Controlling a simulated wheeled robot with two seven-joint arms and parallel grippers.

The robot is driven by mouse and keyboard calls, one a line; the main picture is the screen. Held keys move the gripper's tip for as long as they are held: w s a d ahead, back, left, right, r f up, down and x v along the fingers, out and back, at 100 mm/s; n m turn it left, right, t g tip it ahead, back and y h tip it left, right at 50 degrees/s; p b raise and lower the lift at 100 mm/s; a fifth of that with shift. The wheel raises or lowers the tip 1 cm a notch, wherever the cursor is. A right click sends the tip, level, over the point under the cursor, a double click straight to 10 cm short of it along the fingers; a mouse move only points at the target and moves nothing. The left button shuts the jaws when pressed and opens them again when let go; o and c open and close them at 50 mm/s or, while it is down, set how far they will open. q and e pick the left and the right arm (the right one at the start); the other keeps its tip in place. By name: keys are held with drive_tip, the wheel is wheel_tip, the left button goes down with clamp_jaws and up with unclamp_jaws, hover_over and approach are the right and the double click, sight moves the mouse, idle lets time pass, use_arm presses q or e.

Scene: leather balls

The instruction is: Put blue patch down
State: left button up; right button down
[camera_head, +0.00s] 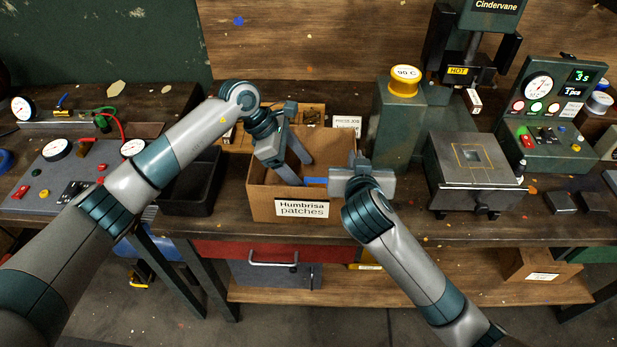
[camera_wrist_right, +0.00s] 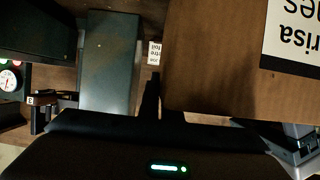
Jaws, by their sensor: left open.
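A small flat blue patch (camera_head: 316,181) shows as a thin strip in the head view. It is inside or over the cardboard box (camera_head: 262,203) labelled "Humbrisa patches", near the box's right side. My left gripper (camera_head: 298,170) reaches down over the box opening with its fingers apart and empty, a little left of the patch. My right gripper (camera_head: 332,184) is at the box's right front edge, close to the patch's right end; whether it touches the patch is unclear. In the right wrist view the box wall (camera_wrist_right: 215,70) fills the right, one dark finger shows beside it, and no patch is visible.
A black bin (camera_head: 190,185) stands left of the box. A grey pillar (camera_head: 397,125) with a yellow-capped top stands to its right, then a press plate (camera_head: 477,160) and a control panel (camera_head: 550,115). A gauge panel (camera_head: 70,175) is at the left.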

use_arm(q)
drive_tip(key=v, duration=0.7)
drive_tip(key=shift+r, duration=0.1)
use_arm(e)
drive_tip(key=c, duration=1.9)
unclamp_jaws()
drive_tip(key=shift+s, duration=0.1)
drive_tip(key=v, duration=1.1)
drive_tip(key=shift+s+r, duration=0.15)
drive_tip(key=shift+s, duration=0.25)
